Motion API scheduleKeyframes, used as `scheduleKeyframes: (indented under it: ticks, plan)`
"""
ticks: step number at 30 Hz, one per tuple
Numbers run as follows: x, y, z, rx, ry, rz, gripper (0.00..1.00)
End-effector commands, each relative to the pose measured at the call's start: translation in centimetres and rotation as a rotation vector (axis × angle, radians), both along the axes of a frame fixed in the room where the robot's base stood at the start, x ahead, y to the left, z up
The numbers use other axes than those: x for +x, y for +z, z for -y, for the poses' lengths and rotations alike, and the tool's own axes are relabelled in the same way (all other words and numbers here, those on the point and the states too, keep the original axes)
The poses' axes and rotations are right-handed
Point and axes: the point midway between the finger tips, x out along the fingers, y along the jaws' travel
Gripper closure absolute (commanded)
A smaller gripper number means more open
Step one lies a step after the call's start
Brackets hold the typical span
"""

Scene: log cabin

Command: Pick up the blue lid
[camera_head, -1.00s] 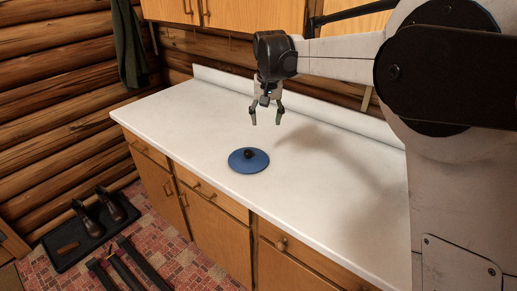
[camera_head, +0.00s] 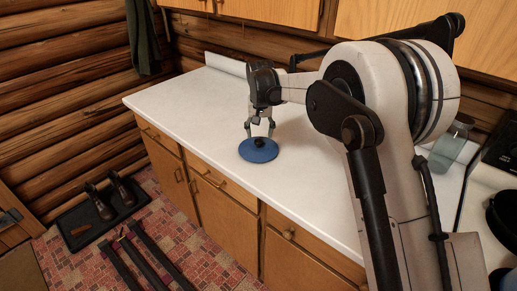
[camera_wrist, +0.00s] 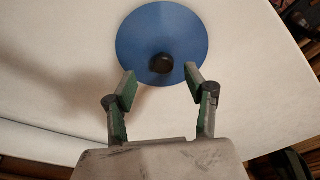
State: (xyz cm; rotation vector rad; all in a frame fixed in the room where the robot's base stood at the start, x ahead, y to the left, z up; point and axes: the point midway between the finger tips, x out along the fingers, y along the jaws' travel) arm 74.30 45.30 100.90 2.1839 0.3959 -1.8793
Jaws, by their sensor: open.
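The blue lid (camera_head: 262,154) is a round disc with a black knob (camera_head: 259,143), lying flat on the white countertop. In the wrist view the lid (camera_wrist: 160,32) is at the top middle, with its knob (camera_wrist: 161,63) near the lower part of the disc. My gripper (camera_head: 260,133) is open and points down just above and behind the lid. In the wrist view the fingertips of my gripper (camera_wrist: 160,72) are on either side of the knob, with gaps left and right of it. Whether the tips touch the lid, I cannot tell.
The white countertop (camera_head: 190,100) is clear around the lid, above wooden cabinets (camera_head: 225,215). A low backsplash and log wall stand behind. A glass container (camera_head: 450,145) and dark items are at the far right. A tray with shoes (camera_head: 95,215) is on the floor.

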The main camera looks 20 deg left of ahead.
Motion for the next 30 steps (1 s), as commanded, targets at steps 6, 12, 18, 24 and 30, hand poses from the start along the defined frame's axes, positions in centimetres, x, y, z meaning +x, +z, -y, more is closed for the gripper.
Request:
scheduleKeyframes:
  ticks: [6, 12, 18, 24, 30]
  plan:
    - [0.2, -1.1, -0.2, 0.000, 0.000, 0.000, 0.51]
    - [0.8, -3.5, -0.8, 0.000, 0.000, 0.000, 0.51]
    - [1.0, -5.2, -0.8, 0.000, 0.000, 0.000, 0.51]
    - [1.0, -5.2, -0.8, 0.000, 0.000, 0.000, 0.55]
    - [1.0, -5.2, -0.8, 0.000, 0.000, 0.000, 0.82]
